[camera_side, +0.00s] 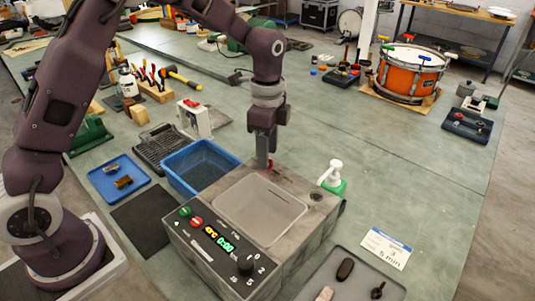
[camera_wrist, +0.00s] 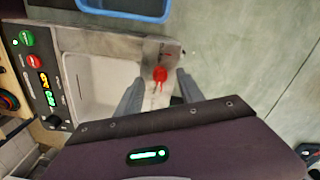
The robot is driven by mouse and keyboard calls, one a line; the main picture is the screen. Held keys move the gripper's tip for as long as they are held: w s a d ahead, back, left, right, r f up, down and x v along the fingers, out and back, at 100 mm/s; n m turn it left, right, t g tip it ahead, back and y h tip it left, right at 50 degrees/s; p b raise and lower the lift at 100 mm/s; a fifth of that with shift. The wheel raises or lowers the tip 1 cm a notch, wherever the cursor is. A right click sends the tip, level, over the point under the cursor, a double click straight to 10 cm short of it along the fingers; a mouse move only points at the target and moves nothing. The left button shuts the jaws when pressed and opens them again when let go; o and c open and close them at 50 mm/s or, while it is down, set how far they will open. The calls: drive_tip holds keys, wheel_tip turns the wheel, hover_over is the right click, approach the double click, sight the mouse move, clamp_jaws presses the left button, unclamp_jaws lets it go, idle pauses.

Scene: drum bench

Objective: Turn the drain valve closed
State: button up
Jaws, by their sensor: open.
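The drain valve has a red handle (camera_wrist: 160,75) on the rim of the grey ultrasonic-style tank (camera_side: 260,207). In the wrist view the handle lies between the two fingers of my gripper (camera_wrist: 158,88), with space on either side. In the side view my gripper (camera_side: 264,160) points down at the far rim of the tank, and a bit of red (camera_side: 270,163) shows beside the fingertips. My gripper is open. The side view mostly hides the handle behind the fingers, and I cannot tell whether either finger touches it.
A blue bin (camera_side: 201,167) stands left of the tank. A white-topped green bottle (camera_side: 333,177) stands at its right. The control panel (camera_side: 212,238) is on the tank's front. A grey tray (camera_side: 350,277) with small parts lies at front right.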

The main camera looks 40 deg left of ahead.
drive_tip(key=shift+f, duration=0.8)
clamp_jaws()
drive_tip(key=shift+n, duration=0.3)
drive_tip(key=n, duration=0.3)
drive_tip(key=shift+r+n, duration=0.1)
drive_tip(key=shift+n, duration=0.3)
drive_tip(key=n, duration=0.4)
drive_tip(key=shift+n, duration=0.3)
drive_tip(key=n, duration=0.4)
drive_tip(key=shift+n, duration=2.8)
